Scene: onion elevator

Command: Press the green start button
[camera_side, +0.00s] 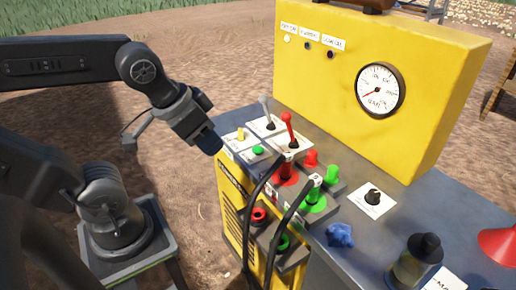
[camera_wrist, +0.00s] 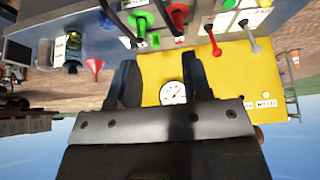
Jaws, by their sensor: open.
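The green button (camera_side: 258,150) is a small round cap on a white-labelled plate at the near left corner of the console, beside a yellow switch (camera_side: 240,135). What looks like the same green button shows at the top edge of the wrist view (camera_wrist: 229,4). My gripper (camera_side: 212,143) is a short way left of the button in the side view, and apart from it as far as I can tell. In the wrist view my gripper (camera_wrist: 160,62) shows two dark fingers spread apart with nothing between them.
A red lever (camera_side: 287,120) and a grey lever (camera_side: 264,100) stand behind the button. Red and green cable plugs (camera_side: 315,200) with black cables are to its right. A yellow panel with a gauge (camera_side: 380,90) rises behind. A blue lump (camera_side: 340,236) and a lantern (camera_side: 415,262) sit nearer.

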